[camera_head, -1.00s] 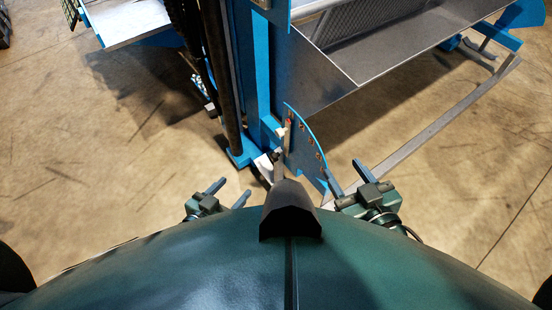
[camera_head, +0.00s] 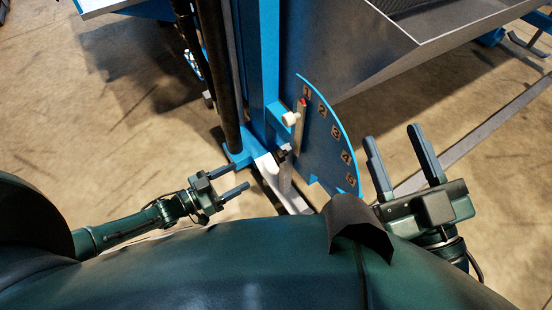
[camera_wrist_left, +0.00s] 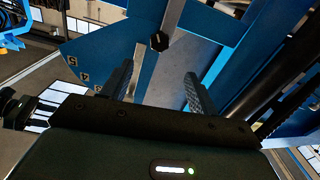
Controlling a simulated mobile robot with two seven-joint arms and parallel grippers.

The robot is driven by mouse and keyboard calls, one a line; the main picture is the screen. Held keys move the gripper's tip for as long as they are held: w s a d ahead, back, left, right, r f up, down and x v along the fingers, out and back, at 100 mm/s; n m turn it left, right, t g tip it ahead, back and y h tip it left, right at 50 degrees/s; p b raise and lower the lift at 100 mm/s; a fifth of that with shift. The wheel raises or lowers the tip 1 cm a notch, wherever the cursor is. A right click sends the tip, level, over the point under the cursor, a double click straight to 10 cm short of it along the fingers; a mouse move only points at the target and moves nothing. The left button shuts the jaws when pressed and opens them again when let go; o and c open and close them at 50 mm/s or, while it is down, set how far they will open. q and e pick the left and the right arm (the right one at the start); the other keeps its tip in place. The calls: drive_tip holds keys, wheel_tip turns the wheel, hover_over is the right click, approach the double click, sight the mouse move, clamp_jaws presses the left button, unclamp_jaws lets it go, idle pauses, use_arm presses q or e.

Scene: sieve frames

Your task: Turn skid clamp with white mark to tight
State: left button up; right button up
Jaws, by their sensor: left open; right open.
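I cannot tell for sure which part is the clamp with the white mark. My left gripper (camera_head: 239,176) is open and empty, left of that foot. In the left wrist view a black hex head (camera_wrist_left: 159,41) shows beyond and between the open fingers (camera_wrist_left: 158,70). My right gripper (camera_head: 391,134) is open and empty, right of the numbered plate.
A dark upright post (camera_head: 218,75) and blue column (camera_head: 248,70) stand beyond my left gripper. A metal hopper (camera_head: 400,50) overhangs at upper right. A long metal rail (camera_head: 480,135) runs right. The concrete floor (camera_head: 60,150) is clear at left.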

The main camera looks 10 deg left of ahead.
sight(276, 157)
use_arm(q)
drive_tip(key=b+x, duration=0.3)
drive_tip(key=x, duration=0.8)
drive_tip(key=shift+f, duration=0.1)
drive_tip(key=shift+w+d+b, duration=0.3)
drive_tip(key=shift+w+d, duration=0.1)
drive_tip(key=shift+d, duration=0.05)
use_arm(e)
drive_tip(key=shift+w+d+r+n+t+y, duration=0.1)
drive_tip(key=shift+r+n+t+y, duration=0.1)
drive_tip(key=shift+r+n+y, duration=0.55)
drive_tip(key=shift+s+d+r+n+t+y, duration=0.1)
drive_tip(key=shift+r+n+t+y, duration=0.1)
drive_tip(key=shift+r+n+y, duration=0.55)
drive_tip(key=shift+w+d+r+n+t+y, duration=0.1)
drive_tip(key=shift+r+n+t+y, duration=0.1)
drive_tip(key=shift+r+n+y, duration=0.55)
use_arm(q)
drive_tip(key=shift+c, duration=0.2)
use_arm(e)
drive_tip(key=shift+r, duration=0.1)
use_arm(q)
drive_tip(key=c, duration=0.9)
